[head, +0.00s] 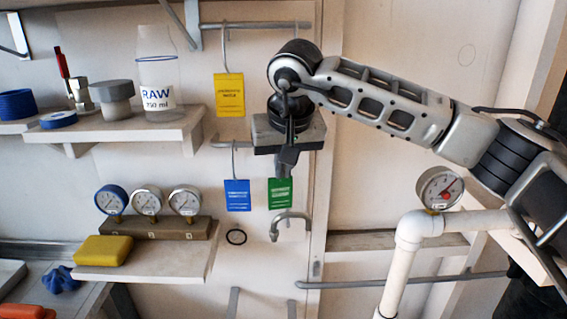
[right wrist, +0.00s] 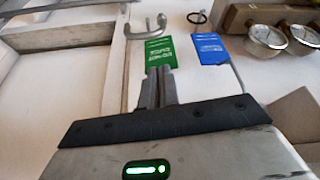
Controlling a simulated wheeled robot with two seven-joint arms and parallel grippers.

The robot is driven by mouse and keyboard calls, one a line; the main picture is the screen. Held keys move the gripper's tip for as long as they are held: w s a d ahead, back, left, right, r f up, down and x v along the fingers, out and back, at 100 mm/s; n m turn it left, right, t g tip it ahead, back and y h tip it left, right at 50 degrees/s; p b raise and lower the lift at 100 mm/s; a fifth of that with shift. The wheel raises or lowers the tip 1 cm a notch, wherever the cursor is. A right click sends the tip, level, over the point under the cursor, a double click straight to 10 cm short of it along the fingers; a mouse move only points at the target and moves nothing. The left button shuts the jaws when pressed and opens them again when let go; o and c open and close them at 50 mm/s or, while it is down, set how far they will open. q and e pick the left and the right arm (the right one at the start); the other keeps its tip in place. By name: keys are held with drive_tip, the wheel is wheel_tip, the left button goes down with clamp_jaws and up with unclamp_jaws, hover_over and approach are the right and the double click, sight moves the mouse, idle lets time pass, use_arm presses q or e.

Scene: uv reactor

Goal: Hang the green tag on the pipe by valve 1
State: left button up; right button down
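The green tag (head: 279,193) hangs in front of the white wall panel, right of the blue tag (head: 237,195). It also shows in the right wrist view (right wrist: 159,53). My right gripper (head: 284,170) points down just above it. In the right wrist view the gripper's fingers (right wrist: 160,85) are close together and overlap the tag's hook end. They look shut on it, and they hide its wire hook. A white pipe (head: 396,272) with an elbow and a gauge (head: 440,189) stands at the right. I see no valve labelled 1. My left gripper is not in view.
A yellow tag (head: 229,95) hangs above the blue one. Shelves at left hold a RAW bottle (head: 159,80), gauges (head: 147,203) and a yellow block (head: 103,250). A grey hooked spout (head: 290,222) sits below the green tag. A grey rail (head: 385,281) runs low across the right.

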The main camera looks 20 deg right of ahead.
drive_tip(key=shift+f, duration=0.25)
drive_tip(key=c, duration=1.6)
unclamp_jaws()
drive_tip(key=shift+c, duration=0.2)
use_arm(q)
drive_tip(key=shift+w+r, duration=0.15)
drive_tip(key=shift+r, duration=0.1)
drive_tip(key=b, duration=0.2)
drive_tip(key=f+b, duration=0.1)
drive_tip(key=b, duration=0.1)
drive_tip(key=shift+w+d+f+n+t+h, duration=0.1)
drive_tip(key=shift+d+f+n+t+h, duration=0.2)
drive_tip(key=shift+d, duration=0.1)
use_arm(e)
drive_tip(key=s+r, duration=0.2)
drive_tip(key=s, duration=0.5)
drive_tip(key=s+a+r, duration=0.1)
drive_tip(key=s+r, duration=0.1)
drive_tip(key=s, duration=0.5)
drive_tip(key=shift+r, duration=0.35)
